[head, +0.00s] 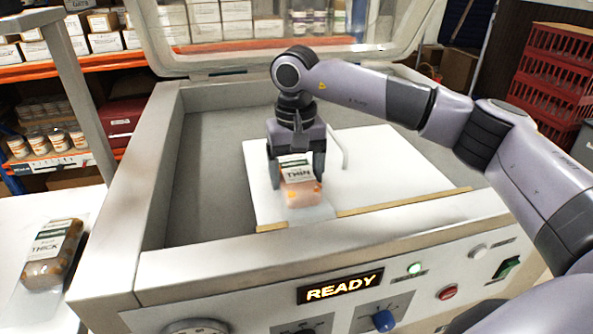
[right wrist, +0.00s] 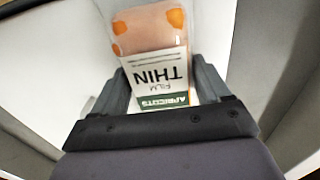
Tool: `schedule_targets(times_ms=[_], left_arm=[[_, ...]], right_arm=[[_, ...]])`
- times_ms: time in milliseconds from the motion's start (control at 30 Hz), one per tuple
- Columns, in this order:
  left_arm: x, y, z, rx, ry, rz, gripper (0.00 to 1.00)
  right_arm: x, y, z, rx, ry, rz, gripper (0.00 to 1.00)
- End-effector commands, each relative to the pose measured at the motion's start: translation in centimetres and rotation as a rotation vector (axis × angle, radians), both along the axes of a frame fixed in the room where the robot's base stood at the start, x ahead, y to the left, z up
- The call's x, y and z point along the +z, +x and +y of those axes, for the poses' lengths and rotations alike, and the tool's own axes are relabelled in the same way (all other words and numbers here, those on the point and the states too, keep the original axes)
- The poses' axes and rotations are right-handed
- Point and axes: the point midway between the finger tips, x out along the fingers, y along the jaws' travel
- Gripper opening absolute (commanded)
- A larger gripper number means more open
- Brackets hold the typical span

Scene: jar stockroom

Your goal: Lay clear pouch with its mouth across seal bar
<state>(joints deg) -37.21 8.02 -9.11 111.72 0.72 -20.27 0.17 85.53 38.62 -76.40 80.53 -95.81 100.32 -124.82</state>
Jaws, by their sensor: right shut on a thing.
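The clear pouch (head: 302,192) has a white and green label reading THIN and orange pieces inside. It is over the white plate in the open sealing machine's chamber. My right gripper (head: 297,172) points down, shut on the pouch at its labelled end. In the right wrist view the pouch (right wrist: 148,45) sits between the fingers, label reading APRICOTS FILM THIN. The tan seal bar (head: 405,201) runs along the chamber's front. The pouch's clear front end reaches toward the bar's left part; whether it touches the bar I cannot tell. My left gripper is out of view.
The machine's clear lid (head: 262,30) stands raised behind. Its front panel display (head: 340,287) reads READY, with a green light lit. A second pouch (head: 52,255), labelled THICK, lies on the white table at left. A bent thin rod (head: 340,150) stands right of my gripper.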

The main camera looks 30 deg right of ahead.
Motion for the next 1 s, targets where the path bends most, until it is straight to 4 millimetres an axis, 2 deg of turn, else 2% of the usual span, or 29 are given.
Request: schedule_targets(times_ms=[33,67,100,133,467,567,800,1000], left_arm=[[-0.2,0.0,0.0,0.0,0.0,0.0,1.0],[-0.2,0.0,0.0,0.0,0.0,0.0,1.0],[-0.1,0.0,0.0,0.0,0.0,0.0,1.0],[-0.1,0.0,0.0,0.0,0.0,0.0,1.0],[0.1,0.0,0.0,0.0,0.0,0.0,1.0],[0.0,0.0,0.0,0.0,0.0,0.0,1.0],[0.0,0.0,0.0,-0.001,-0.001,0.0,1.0],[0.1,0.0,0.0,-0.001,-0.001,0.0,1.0]], right_arm=[[-0.2,0.0,0.0,0.0,0.001,0.0,0.38],[-0.3,0.0,0.0,0.0,0.0,0.0,0.79],[-0.2,0.0,0.0,0.0,0.0,0.0,0.92],[-0.2,0.0,0.0,0.0,0.0,0.0,1.0],[0.5,0.0,0.0,0.0,0.001,-0.001,1.0],[2.0,0.1,0.0,-0.001,0.001,-0.004,1.0],[7.3,0.1,0.1,-0.001,0.002,-0.005,1.0],[10.7,0.1,0.2,0.0,0.0,-0.002,1.0]])
